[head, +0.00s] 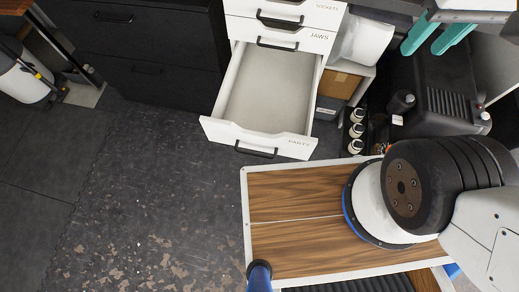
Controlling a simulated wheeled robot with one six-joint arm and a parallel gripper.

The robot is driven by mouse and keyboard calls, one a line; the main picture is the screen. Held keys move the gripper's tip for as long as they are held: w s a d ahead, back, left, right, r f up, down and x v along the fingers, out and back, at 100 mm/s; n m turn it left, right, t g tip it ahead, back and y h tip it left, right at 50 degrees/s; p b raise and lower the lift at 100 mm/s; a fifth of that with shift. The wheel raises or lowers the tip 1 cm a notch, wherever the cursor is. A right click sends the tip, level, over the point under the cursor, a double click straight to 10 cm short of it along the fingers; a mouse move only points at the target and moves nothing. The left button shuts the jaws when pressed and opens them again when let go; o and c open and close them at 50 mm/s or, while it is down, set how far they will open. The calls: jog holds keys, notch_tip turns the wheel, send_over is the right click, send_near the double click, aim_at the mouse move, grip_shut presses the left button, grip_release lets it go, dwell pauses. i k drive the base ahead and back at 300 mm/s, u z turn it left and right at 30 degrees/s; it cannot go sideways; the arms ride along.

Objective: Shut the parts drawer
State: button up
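The parts drawer (258,137) is white, with a black bar handle and "PARTS" lettering on its front. In the head view it is pulled far out from the white drawer cabinet, and its pale inside looks empty. My gripper is not visible in this view. Only parts of my own body and arm show at the lower right, apart from the drawer.
Above the open drawer, the drawers marked "JAWS" (296,37) and "SOCKETS" (315,8) look shut. A black cabinet (150,50) stands to the left. White-topped bottles (356,131) and a black machine (432,95) stand to the right. The dark, worn floor (150,200) in front is clear.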

aim_at(265, 102)
jog(key=z, duration=0.05)
jog(key=k, duration=1.15)
jog(key=u, duration=0.5)
jog(key=i, duration=1.15)
jog(key=z, duration=0.05)
jog(key=k, duration=1.7)
jog(key=z, duration=0.55)
jog(key=i, duration=0.65)
jog(key=u, duration=0.2)
